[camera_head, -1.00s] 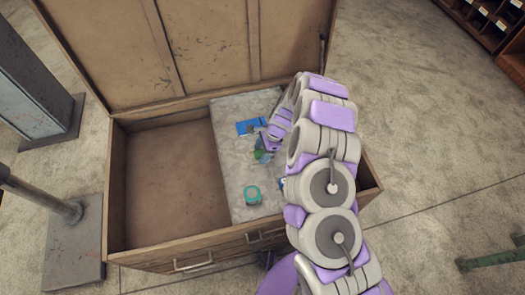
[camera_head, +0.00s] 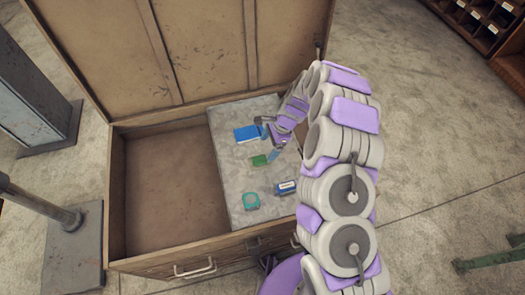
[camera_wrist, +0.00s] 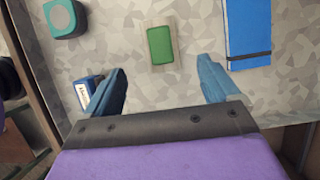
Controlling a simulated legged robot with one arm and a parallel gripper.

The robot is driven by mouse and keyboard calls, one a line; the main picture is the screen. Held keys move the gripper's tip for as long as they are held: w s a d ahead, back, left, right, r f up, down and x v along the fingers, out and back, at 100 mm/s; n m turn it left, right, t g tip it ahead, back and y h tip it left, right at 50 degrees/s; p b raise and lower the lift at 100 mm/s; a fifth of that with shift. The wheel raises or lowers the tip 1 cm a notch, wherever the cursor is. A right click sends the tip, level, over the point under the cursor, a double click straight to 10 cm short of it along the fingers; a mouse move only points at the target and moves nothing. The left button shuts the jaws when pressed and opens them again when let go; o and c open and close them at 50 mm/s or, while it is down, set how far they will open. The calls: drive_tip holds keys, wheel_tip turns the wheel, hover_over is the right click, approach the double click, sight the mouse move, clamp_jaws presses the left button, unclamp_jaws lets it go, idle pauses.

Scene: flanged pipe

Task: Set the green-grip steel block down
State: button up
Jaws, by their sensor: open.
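The green-grip steel block (camera_head: 259,160) lies on the grey speckled surface in the right part of the wooden chest.
A blue notebook (camera_head: 247,133), a teal round-cornered item (camera_head: 251,201) and a small blue-and-white box (camera_head: 285,187) lie around the block on the grey surface (camera_head: 228,178). The chest's left compartment (camera_head: 165,190) is empty. Its raised lid (camera_head: 200,45) stands behind.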

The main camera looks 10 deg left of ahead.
drive_tip(key=s+d+r+n, duration=0.3)
drive_tip(key=s+r, duration=0.1)
drive_tip(key=r, duration=0.4)
drive_tip(key=s+d+r+n, duration=0.2)
drive_tip(key=s+r, duration=0.2)
drive_tip(key=r, duration=0.4)
drive_tip(key=s+d+r+n, duration=0.3)
drive_tip(key=s+r, duration=0.2)
drive_tip(key=r, duration=0.4)
drive_tip(key=s+d+r+n+h, duration=0.2)
drive_tip(key=s+d, duration=0.5)
drive_tip(key=s, duration=0.4)
drive_tip(key=s+d+r+n+h, duration=0.2)
drive_tip(key=s+d+r, duration=0.3)
drive_tip(key=s, duration=0.7)
drive_tip(key=shift+s+d+n, duration=0.3)
drive_tip(key=shift+d+n, duration=0.1)
drive_tip(key=shift+d, duration=0.75)
